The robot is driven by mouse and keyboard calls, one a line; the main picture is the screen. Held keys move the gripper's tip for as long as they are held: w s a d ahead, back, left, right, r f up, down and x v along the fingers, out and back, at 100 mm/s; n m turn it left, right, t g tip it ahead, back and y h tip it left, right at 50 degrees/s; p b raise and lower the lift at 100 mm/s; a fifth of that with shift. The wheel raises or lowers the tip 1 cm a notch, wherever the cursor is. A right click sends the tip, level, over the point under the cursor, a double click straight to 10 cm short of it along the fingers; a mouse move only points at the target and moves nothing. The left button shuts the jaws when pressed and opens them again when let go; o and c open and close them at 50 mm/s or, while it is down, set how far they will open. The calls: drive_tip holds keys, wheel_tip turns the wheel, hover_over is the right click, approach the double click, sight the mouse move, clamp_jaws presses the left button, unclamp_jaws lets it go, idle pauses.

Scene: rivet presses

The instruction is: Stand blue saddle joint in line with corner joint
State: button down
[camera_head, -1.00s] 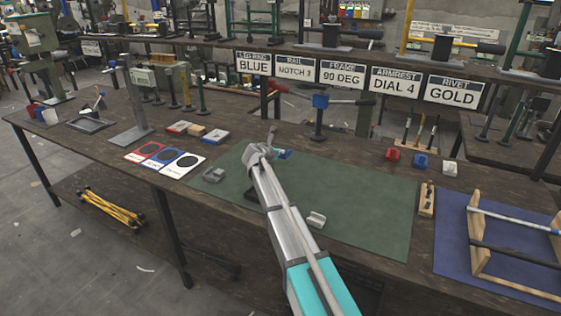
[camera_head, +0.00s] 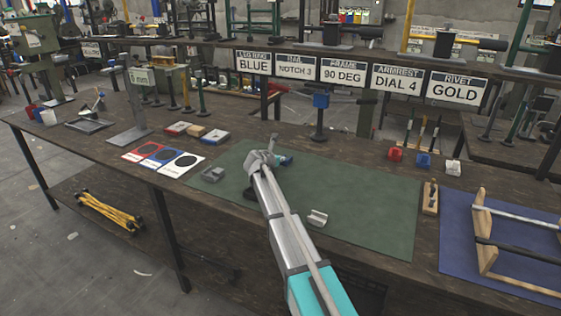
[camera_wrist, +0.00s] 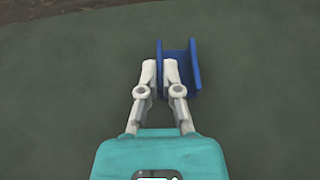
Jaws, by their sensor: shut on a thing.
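The blue saddle joint (camera_wrist: 194,68) is a U-shaped channel, seen from above over the green mat. My gripper (camera_wrist: 160,70) is shut on its left wall, one finger on either side. In the head view my gripper (camera_head: 266,158) is over the mat's far left part, and the blue joint (camera_head: 286,160) shows just right of it, partly hidden. I cannot tell whether the joint touches the mat. A grey block-like joint (camera_head: 213,174) lies near the mat's left edge, and a pale channel-shaped joint (camera_head: 317,218) lies nearer me. I cannot tell for certain which is the corner joint.
The green mat (camera_head: 370,200) is clear on its right side. Coloured cards (camera_head: 163,157) lie left of it. Red (camera_head: 395,154), blue (camera_head: 424,160) and white (camera_head: 453,167) pieces stand beyond its right end. A wooden frame (camera_head: 480,250) stands on a blue mat at right.

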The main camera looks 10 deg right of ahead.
drive_tip(key=shift+d+f, duration=0.1)
drive_tip(key=shift+f, duration=0.05)
drive_tip(key=c, duration=0.8)
unclamp_jaws()
drive_tip(key=shift+r, duration=0.2)
drive_tip(key=shift+s+r, duration=0.1)
drive_tip(key=shift+s, duration=0.05)
drive_tip(key=p+v, duration=0.4)
drive_tip(key=v, duration=0.7)
drive_tip(key=shift+s+a+p, duration=0.3)
drive_tip(key=shift+a, duration=0.05)
drive_tip(key=shift+r, duration=0.15)
